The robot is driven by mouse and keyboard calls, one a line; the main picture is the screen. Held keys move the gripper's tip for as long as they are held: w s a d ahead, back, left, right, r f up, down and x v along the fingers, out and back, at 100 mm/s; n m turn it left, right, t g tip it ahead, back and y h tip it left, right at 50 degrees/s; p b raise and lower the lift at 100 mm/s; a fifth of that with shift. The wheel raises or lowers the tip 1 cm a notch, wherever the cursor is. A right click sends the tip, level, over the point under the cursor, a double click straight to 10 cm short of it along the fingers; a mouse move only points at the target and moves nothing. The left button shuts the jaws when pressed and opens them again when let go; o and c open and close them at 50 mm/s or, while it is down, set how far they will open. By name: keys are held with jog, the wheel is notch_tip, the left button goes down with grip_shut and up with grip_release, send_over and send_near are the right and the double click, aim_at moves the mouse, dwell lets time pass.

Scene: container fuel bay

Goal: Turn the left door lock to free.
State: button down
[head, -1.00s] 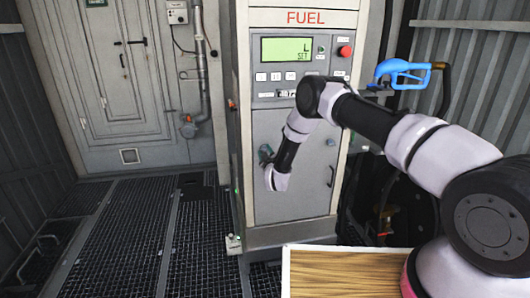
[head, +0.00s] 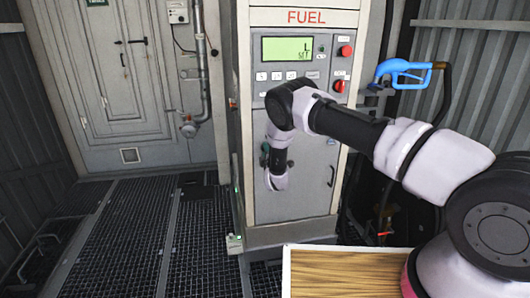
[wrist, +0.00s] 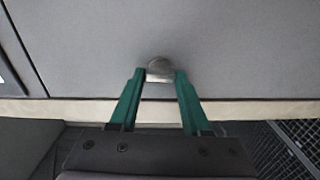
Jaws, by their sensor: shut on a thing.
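The left door lock (wrist: 159,66) shows in the wrist view as a small round metal knob on the grey door panel (wrist: 230,45). My gripper (wrist: 160,75) has its two green fingers shut on it, one on each side. In the head view my gripper (head: 265,153) is at the left edge of the lower door (head: 305,200) of the fuel cabinet, and the lock is hidden behind it. Which way the lock is turned cannot be told.
The cabinet's panel above has a green display (head: 287,49), a red button (head: 346,51) and a red knob (head: 340,86). A door handle (head: 331,176) is at the right. A blue nozzle (head: 400,72) hangs to the right.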

jog(key=shift+w+d+r+n, duration=0.2)
jog(key=shift+d+n, duration=0.15)
jog(key=shift+n, duration=0.25)
jog(key=shift+c, duration=1.8)
grip_release()
jog(key=shift+s+a, duration=0.1)
jog(key=shift+s, duration=0.05)
jog(key=shift+f, duration=0.1)
jog(key=v, duration=1.1)
